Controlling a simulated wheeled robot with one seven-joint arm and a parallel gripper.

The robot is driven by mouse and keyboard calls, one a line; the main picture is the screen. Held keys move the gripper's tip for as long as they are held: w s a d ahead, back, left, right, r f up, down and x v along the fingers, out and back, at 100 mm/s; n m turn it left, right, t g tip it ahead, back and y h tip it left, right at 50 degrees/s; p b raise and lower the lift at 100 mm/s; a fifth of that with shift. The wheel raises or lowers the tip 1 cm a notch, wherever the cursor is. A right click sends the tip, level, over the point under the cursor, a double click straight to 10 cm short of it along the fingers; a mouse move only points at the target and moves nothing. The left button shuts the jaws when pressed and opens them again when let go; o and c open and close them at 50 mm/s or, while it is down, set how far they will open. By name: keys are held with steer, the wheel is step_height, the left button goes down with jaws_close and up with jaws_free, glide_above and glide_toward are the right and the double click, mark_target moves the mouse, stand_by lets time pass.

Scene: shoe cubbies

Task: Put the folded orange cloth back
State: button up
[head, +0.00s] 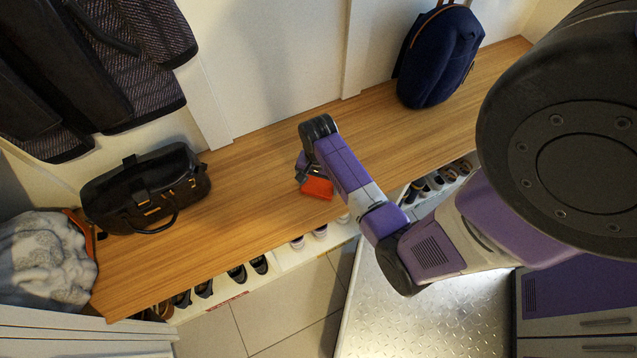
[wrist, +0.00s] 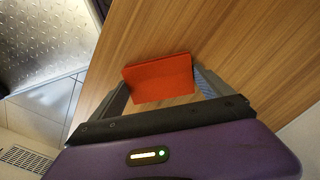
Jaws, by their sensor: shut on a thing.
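The folded orange cloth (head: 316,187) is at the middle of the wooden bench top (head: 262,160), close to its front edge. In the wrist view the cloth (wrist: 158,78) is a flat orange-red block between the two fingers. My gripper (wrist: 158,84) is shut on it, with a finger at each side. In the head view my gripper (head: 310,178) is over the bench and partly hidden by my arm. I cannot tell whether the cloth touches the wood or is held just above it.
A black handbag (head: 148,188) stands on the bench's left part, a navy backpack (head: 438,58) on its right. A grey patterned bundle (head: 45,258) is at the left end. Shoes (head: 248,268) sit in cubbies below. Dark coats (head: 95,70) hang upper left. Bench wood around the cloth is clear.

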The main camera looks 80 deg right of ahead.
mark_target(318, 185)
steer(key=o, duration=0.9)
steer(key=shift+r, duration=0.15)
step_height(318, 185, up, 11)
steer(key=p, duration=0.3)
steer(key=s+a+r+n+t+h, duration=0.25)
steer(key=a+n+t, duration=0.45)
steer(key=a+n, duration=0.45)
steer(key=s+a+r+n+t, duration=0.2)
steer(key=a+r, duration=0.3)
steer(key=r, duration=0.2)
steer(key=s+a+r+n+t+y, duration=0.1)
steer(key=a+r+n+t, duration=0.1)
steer(key=a+r, duration=0.3)
steer(key=s+a+r+n+t+y, duration=0.1)
steer(key=s+a+r+n+t, duration=0.1)
steer(key=r, duration=0.8)
steer(key=shift+s+a+r+n+t+y, duration=0.15)
steer(key=shift+a+n+t, duration=0.15)
steer(key=shift+a+t, duration=0.3)
steer(key=shift+s+a+r+n+t+y, duration=0.15)
steer(key=shift+a+n+t, duration=0.2)
steer(key=shift+a, duration=0.45)
